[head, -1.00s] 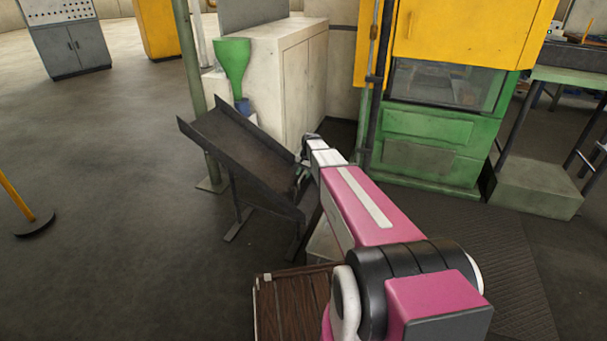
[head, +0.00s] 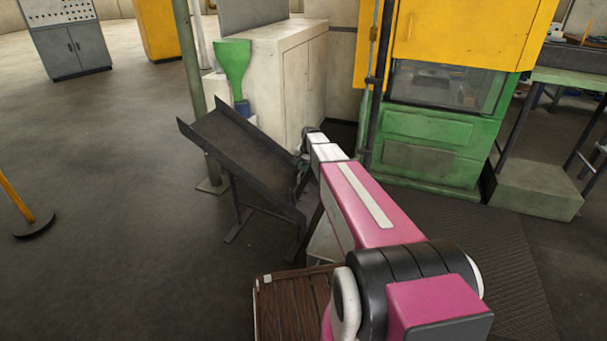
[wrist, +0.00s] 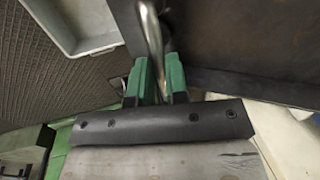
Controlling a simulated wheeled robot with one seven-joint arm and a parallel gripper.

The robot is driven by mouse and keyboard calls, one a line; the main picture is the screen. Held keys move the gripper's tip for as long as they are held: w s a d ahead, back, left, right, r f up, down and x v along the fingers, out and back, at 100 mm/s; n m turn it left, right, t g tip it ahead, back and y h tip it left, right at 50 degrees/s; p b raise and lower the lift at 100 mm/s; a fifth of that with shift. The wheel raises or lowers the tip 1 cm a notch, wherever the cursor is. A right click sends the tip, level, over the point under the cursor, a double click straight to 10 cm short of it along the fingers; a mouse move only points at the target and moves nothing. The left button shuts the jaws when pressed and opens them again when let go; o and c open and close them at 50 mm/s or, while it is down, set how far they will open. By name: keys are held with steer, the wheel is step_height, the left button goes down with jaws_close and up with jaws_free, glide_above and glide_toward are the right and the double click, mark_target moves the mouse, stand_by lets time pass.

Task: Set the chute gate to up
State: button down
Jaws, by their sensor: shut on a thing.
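The chute (head: 240,148) is a dark sloping metal trough on legs, high at the left and low at the right, in the head view. My gripper (wrist: 160,85) is at the right side of its lower part. In the wrist view its green fingers are shut on a bent shiny metal rod, the gate handle (wrist: 151,35). A dark flat metal surface (wrist: 225,45) lies just behind the rod. In the head view my arm's end hides most of the handle and gate, so I cannot tell the gate's exact height.
A green funnel (head: 234,65) and a pale cabinet (head: 285,75) stand behind the chute. The yellow and green machine (head: 440,130) is to the right. A brown slatted surface (head: 290,305) lies below my arm. Open floor (head: 110,200) is at the left.

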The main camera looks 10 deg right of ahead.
steer(key=v, duration=0.4)
steer(key=shift+w+a+r, duration=0.1)
steer(key=shift+w+a, duration=0.15)
steer(key=shift+a, duration=0.1)
steer(key=c, duration=1.1)
jaws_free()
steer(key=v, duration=1)
steer(key=shift+r, duration=0.4)
